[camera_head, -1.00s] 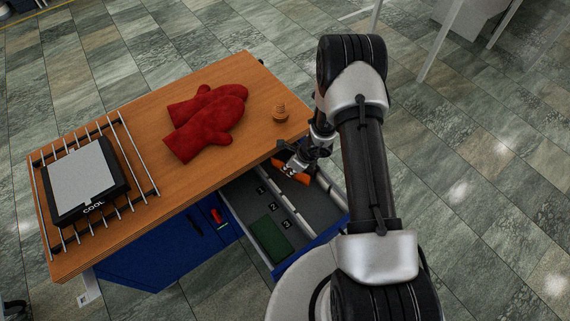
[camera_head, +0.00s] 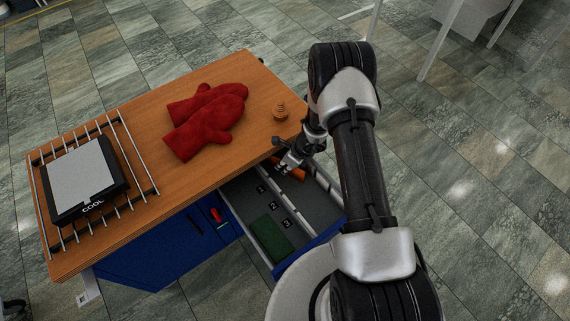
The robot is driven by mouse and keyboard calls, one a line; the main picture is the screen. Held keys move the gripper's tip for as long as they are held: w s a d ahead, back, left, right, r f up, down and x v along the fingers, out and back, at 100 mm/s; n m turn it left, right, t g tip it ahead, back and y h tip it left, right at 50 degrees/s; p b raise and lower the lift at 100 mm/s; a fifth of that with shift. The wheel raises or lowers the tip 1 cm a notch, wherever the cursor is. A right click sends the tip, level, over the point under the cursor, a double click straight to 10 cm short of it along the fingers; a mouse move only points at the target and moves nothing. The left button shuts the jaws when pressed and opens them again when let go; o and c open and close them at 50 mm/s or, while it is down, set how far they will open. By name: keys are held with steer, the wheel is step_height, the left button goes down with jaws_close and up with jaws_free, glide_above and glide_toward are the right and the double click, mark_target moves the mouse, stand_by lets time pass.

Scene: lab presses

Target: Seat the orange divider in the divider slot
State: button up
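The orange divider (camera_head: 298,174) shows as a small orange piece at the back of the open drawer, right beside my gripper. My gripper (camera_head: 284,166) is low over the back of the drawer, near the bench edge. Its fingers are small and partly hidden, so I cannot tell whether they are closed on the divider. The open drawer (camera_head: 252,237) has a grey floor with number labels (camera_head: 275,205) along it and light rails. I cannot make out which gap is the divider slot. My arm hides part of the drawer's right side.
A green block or pad (camera_head: 271,236) lies at the drawer's front. The wooden bench top (camera_head: 120,150) carries red mitts (camera_head: 207,120), a small wooden knob-like piece (camera_head: 280,112), and a rack (camera_head: 142,165) with a black-and-grey block marked COOL (camera_head: 82,180). The blue cabinet (camera_head: 165,250) stands below.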

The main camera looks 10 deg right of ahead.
steer(key=shift+o, duration=0.2)
steer(key=p+v, duration=0.3)
steer(key=v, duration=0.8)
steer(key=shift+r+p, duration=0.4)
steer(key=a+r+n+y, duration=0.15)
steer(key=r+n, duration=0.25)
steer(key=r, duration=0.4)
steer(key=a+r+n, duration=0.3)
steer(key=r, duration=0.6)
steer(key=s+a+r+n, duration=0.2)
steer(key=s+r+n, duration=0.15)
steer(key=r, duration=0.25)
steer(key=s+a+r+n, duration=0.2)
steer(key=r+n, duration=0.2)
steer(key=r, duration=0.3)
steer(key=s+d+r+n+h, duration=0.1)
steer(key=s+d+r+n, duration=0.1)
steer(key=s, duration=0.5)
steer(key=s+d+r+n+t+h, duration=0.1)
steer(key=s+r+n+h, duration=0.1)
steer(key=s+r+n, duration=0.2)
steer(key=s+d+r+n+h, duration=0.1)
steer(key=s+r+n, duration=0.3)
steer(key=s, duration=0.6)
steer(key=shift+s+d+n+h, duration=0.3)
steer(key=shift+d+n, duration=0.55)
steer(key=shift+n, duration=0.4)
